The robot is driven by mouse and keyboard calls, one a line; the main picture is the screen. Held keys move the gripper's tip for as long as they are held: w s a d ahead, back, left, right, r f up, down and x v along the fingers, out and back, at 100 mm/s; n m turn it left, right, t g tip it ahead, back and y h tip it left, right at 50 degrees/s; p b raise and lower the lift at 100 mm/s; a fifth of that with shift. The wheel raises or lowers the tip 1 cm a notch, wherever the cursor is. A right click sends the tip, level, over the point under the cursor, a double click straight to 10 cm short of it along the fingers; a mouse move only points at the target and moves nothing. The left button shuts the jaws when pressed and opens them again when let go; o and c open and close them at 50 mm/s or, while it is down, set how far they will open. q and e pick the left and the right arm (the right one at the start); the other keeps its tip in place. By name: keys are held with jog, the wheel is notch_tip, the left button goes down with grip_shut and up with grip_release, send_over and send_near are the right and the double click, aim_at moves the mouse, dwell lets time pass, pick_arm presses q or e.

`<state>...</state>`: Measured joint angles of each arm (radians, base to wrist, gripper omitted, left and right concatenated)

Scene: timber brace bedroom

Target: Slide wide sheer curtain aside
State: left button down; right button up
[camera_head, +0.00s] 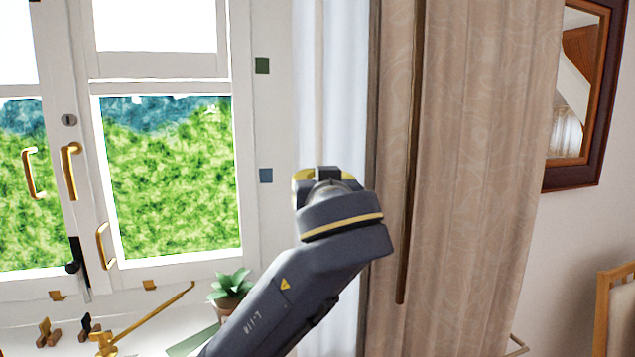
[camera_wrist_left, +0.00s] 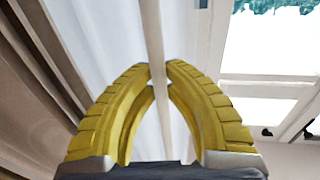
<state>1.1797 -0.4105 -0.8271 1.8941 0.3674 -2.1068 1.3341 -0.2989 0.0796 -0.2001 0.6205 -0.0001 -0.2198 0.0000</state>
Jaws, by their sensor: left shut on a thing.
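The white sheer curtain (camera_head: 335,80) hangs in a narrow gathered band between the window frame and the heavy beige curtain. It also shows in the left wrist view (camera_wrist_left: 95,40), left of the fingers. My left gripper (camera_head: 322,178) is in front of the sheer curtain. Its yellow fingers (camera_wrist_left: 160,75) are closed around a thin pale upright rod (camera_wrist_left: 153,30), which passes between them and looks like a curtain wand. In the head view my wrist hides most of the grip and the lower sheer curtain. My right gripper is not in view.
A beige patterned curtain (camera_head: 490,150) with a brown rod (camera_head: 411,200) hangs just right of my gripper. The window (camera_head: 170,170) with brass handles is at left. A potted plant (camera_head: 231,285) stands on the sill below. A framed mirror (camera_head: 575,100) and wooden chair (camera_head: 615,300) are at right.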

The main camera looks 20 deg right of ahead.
pick_arm(q)
jog(key=c, duration=1.4)
grip_release()
jog(key=v, duration=0.7)
jog(key=shift+s, duration=0.2)
